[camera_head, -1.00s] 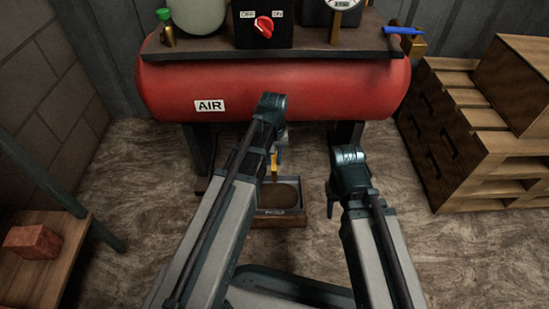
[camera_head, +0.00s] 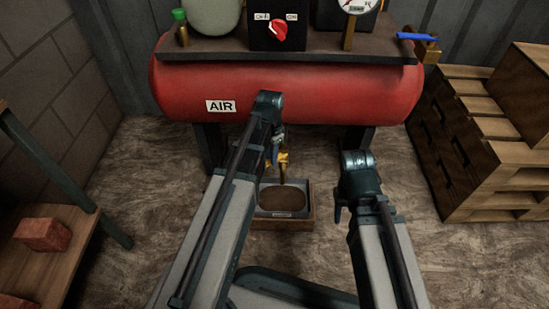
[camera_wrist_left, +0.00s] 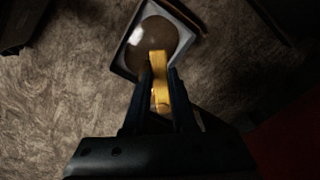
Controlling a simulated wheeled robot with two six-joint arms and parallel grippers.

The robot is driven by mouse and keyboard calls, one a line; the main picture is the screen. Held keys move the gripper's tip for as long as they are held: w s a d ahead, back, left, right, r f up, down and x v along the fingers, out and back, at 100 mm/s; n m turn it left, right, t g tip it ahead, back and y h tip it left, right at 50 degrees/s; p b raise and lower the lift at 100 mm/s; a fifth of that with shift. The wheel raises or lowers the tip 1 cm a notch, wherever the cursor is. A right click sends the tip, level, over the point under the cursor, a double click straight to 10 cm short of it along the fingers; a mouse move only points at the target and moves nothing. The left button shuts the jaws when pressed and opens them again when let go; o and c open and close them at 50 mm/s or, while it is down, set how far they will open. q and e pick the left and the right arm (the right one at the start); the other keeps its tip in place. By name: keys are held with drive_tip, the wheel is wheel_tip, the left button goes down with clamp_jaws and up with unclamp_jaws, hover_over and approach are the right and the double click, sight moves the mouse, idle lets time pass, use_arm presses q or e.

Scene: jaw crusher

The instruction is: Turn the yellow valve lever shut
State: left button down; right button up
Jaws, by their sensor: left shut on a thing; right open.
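The yellow valve lever (camera_wrist_left: 160,78) stands between the two dark fingers of my left gripper (camera_wrist_left: 160,88) in the left wrist view, and the gripper is shut on it. In the head view, my left gripper (camera_head: 277,150) is under the red tank beside the brass valve (camera_head: 283,160); the arm partly hides this spot, and the lever's exact angle is unclear. My right gripper (camera_head: 338,208) is open and empty, pointing down, to the right of the valve and apart from it.
A tray (camera_head: 308,203) holding brown liquid sits on the floor below the valve. The red tank (camera_head: 310,92) marked AIR hangs over the valve, with its legs on both sides. Wooden pallets (camera_head: 470,150) stand at right, a bench with a red brick (camera_head: 43,234) at left.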

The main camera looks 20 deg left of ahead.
use_arm(q)
drive_tip(key=shift+w+a+m, duration=0.35)
drive_tip(key=shift+w+m, duration=0.15)
drive_tip(key=shift+m, duration=0.8)
drive_tip(key=shift+w+a+m, duration=0.35)
drive_tip(key=shift+w+m, duration=0.1)
drive_tip(key=shift+m, duration=0.85)
drive_tip(key=shift+w+a+m, duration=0.35)
drive_tip(key=shift+w+m, duration=0.15)
drive_tip(key=shift+m, duration=0.8)
drive_tip(key=c, duration=0.7)
unclamp_jaws()
wheel_tip(320, 180, up, 14)
drive_tip(key=p, duration=1.4)
drive_tip(key=shift+f, duration=0.1)
